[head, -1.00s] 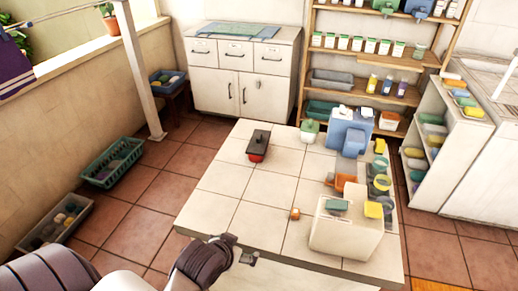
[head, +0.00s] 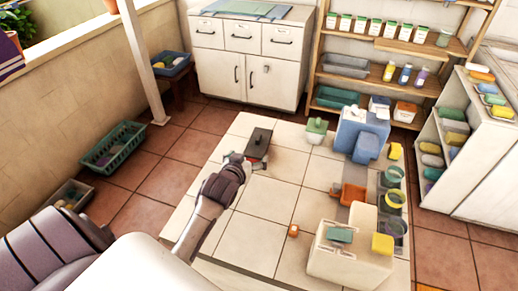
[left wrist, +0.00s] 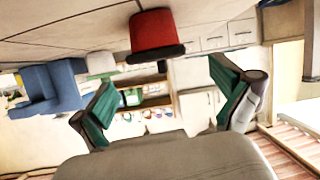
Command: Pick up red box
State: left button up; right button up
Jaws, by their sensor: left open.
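The red box (head: 258,143) has a dark lid and sits on the white tiled table (head: 240,235), near its far left part. My left gripper (head: 243,162) is just in front of it, toward me, and partly overlaps its near side in the head view. In the left wrist view, which looks upside down, the red box (left wrist: 155,32) shows at the top, ahead of the fingers. My left gripper (left wrist: 162,85) is open there, its green-padded fingers spread wide with nothing between them. My right gripper is in neither view.
A small green-lidded container (head: 316,129) and a blue container (head: 360,130) stand right of the red box. A cream cooler-like box (head: 345,262) stands at the near right. The table's middle is clear.

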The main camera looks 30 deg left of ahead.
aim_at(257, 149)
pick_arm(q)
jog(key=x, duration=0.2)
jog(key=shift+w+f, duration=0.25)
jog(key=shift+w, duration=0.05)
jog(key=shift+w+a+f, duration=0.15)
jog(key=shift+w+f, duration=0.05)
jog(key=shift+w, duration=0.3)
jog(key=x, duration=0.4)
jog(key=shift+w+f, duration=0.25)
jog(key=shift+c, duration=0.5)
jog(key=shift+r, duration=0.1)
jog(key=c, duration=1)
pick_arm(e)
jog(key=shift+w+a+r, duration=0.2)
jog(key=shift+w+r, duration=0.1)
